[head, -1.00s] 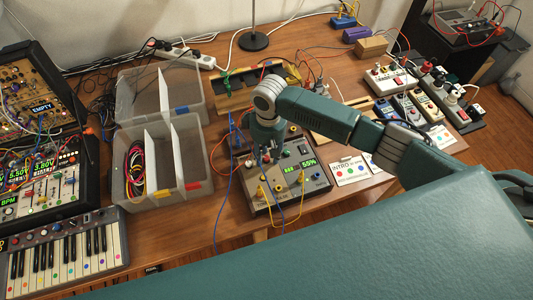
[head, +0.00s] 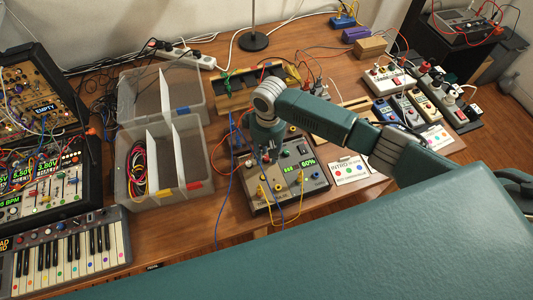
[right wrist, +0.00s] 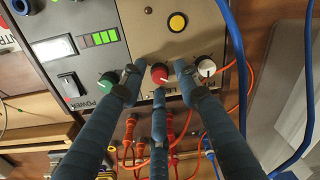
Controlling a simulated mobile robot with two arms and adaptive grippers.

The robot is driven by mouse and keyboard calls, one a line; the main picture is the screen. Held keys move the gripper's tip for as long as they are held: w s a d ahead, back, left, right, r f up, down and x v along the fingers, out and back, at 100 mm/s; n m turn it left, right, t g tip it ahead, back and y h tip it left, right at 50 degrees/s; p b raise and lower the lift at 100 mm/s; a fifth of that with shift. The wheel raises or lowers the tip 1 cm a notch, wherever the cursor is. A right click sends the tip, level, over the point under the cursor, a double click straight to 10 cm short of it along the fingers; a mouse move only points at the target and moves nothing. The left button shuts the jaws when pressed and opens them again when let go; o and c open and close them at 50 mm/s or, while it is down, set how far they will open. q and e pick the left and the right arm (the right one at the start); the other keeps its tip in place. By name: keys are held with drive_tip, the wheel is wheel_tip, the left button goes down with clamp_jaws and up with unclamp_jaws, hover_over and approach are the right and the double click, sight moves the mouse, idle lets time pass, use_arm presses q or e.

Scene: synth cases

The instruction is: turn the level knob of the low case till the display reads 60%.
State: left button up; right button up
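The low case (head: 262,197) stands near the front edge of the table, with its display (head: 308,163) reading 60% in the head view. My right gripper (head: 268,156) is over the back left part of its panel and hides some controls there. In the right wrist view the red level knob (right wrist: 159,74) sits between the fingers of the right gripper (right wrist: 158,76), its label partly covered. The fingertips stand around the knob with small gaps visible at its left and right, so the gripper looks open. My left gripper is not in view.
A green knob (right wrist: 108,82) and a black knob with a white cap (right wrist: 205,67) flank the fingers closely. Blue and orange cables (right wrist: 241,60) run beside the case. A divided plastic bin (head: 180,187) stands left, and a printed card (head: 349,171) lies right.

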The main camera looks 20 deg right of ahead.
sight(266, 158)
drive_tip(key=shift+r, duration=0.2)
wheel_tip(266, 158, up, 12)
drive_tip(key=shift+d+f, duration=0.2)
idle(0.3)
wheel_tip(266, 158, down, 12)
drive_tip(key=n, duration=0.9)
drive_tip(key=shift+s+a+f+n+t+h+p, duration=0.1)
drive_tip(key=shift+s+a+n+t+h+p, duration=0.05)
drive_tip(key=shift+n+t+h+p, duration=0.2)
